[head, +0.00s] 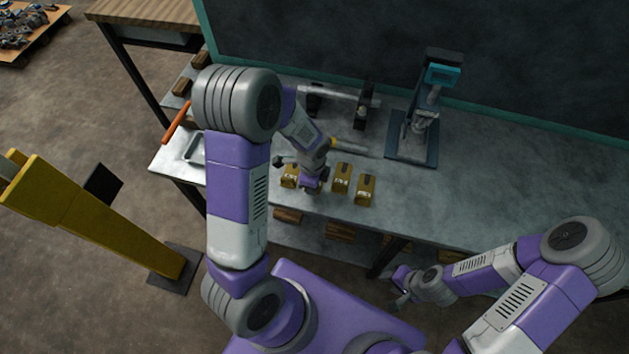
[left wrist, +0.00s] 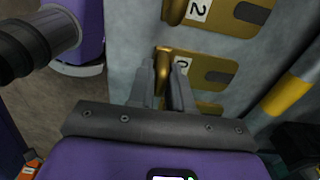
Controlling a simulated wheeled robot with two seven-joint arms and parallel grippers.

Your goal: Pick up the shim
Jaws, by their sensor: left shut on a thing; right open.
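Several brass shims with white number labels stand in a row near the bench's front edge: one to the left (head: 290,175) of my left gripper, two to its right (head: 341,178) (head: 367,188). My left gripper (head: 312,186) is down among them. In the left wrist view, its fingers (left wrist: 170,90) are shut on the raised rounded end of a brass shim (left wrist: 205,70); its label is partly hidden. A shim marked 2 (left wrist: 235,14) lies above it in that view, another (left wrist: 210,108) below. My right gripper (head: 402,284) is open and empty, in front of the bench.
The grey bench (head: 480,185) has clear room at the right. A press-like tool (head: 425,110) stands at the back on a dark plate. A metal bar with a yellow band (left wrist: 288,95) lies close to the shims. A yellow forklift part (head: 95,220) stands on the floor at left.

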